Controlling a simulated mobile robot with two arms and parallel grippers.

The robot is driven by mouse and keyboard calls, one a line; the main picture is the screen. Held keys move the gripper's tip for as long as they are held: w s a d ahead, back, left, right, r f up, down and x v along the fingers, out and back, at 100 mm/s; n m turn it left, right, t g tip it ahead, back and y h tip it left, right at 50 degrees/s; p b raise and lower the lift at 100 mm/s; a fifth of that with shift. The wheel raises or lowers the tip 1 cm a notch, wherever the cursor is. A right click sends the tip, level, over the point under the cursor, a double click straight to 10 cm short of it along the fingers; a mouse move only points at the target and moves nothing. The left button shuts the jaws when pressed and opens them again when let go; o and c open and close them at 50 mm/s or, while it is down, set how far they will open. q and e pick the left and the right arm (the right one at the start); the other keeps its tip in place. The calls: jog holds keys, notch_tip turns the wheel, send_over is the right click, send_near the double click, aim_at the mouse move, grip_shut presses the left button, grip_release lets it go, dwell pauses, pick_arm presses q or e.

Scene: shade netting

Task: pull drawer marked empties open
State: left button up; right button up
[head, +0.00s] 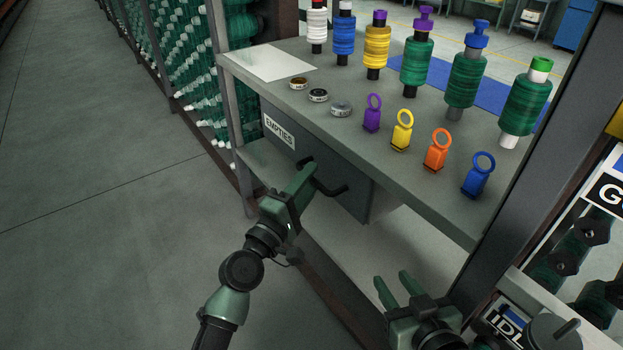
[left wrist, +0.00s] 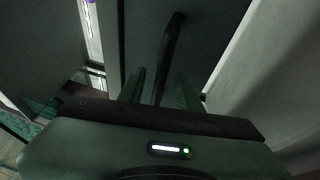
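The grey drawer (head: 350,178) with a white "EMPTIES" label (head: 279,130) sits under the worktop. Its front looks roughly in line with the worktop edge, with no clear gap showing. A dark bar handle (head: 340,189) stands out from its front; it also shows in the left wrist view (left wrist: 171,50). My left gripper (head: 308,172) is at the handle, and in the left wrist view the bar runs between its two spread fingers, with space on both sides. My right gripper (head: 397,284) is open and empty, low at the front right, away from the drawer.
The worktop (head: 300,108) carries several thread spools, coloured ring-topped tags, small round tins and a white sheet (head: 268,62). A lower shelf (head: 350,250) lies beneath the drawer. A dark upright post (head: 525,130) stands at right. Floor at left is clear.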

pick_arm(q)
jog(key=shift+w+d+r, duration=0.1)
jog(key=shift+w+d, duration=0.1)
jog(key=shift+w, duration=0.15)
grip_shut()
dwell(1.2)
